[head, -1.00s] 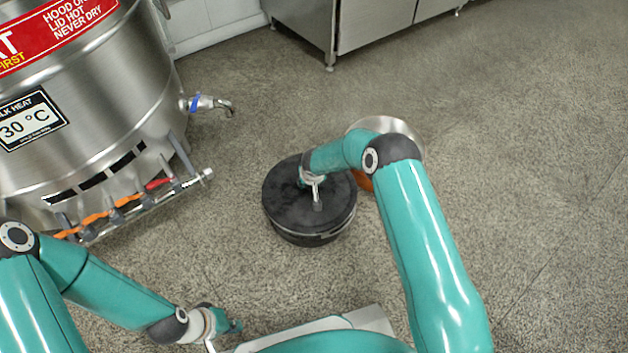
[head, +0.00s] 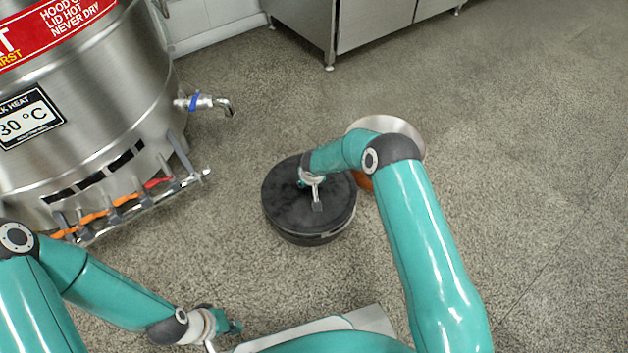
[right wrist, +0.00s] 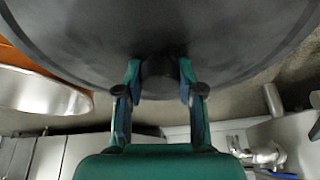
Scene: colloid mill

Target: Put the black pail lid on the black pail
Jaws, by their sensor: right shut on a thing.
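The black pail lid (head: 290,205) is a dark round disc lying over the black pail (head: 310,238), close to level. Part of the pail's side and a light rim or band show under the lid's front right edge. My right gripper (right wrist: 160,75) is shut on the lid's central grip, with a finger on each side in the right wrist view; the lid (right wrist: 95,45) fills the top there. Whether the lid is fully seated cannot be told. My left gripper (head: 228,326) is low at the bottom left, away from the pail; its jaw opening is unclear.
A large steel kettle (head: 85,110) with a tap (head: 205,103) and a low pipe with orange handles stands at the left. A steel bowl with orange (head: 405,128) is behind my right arm. A steel cabinet (head: 370,25) is at the back. Floor at the right is clear.

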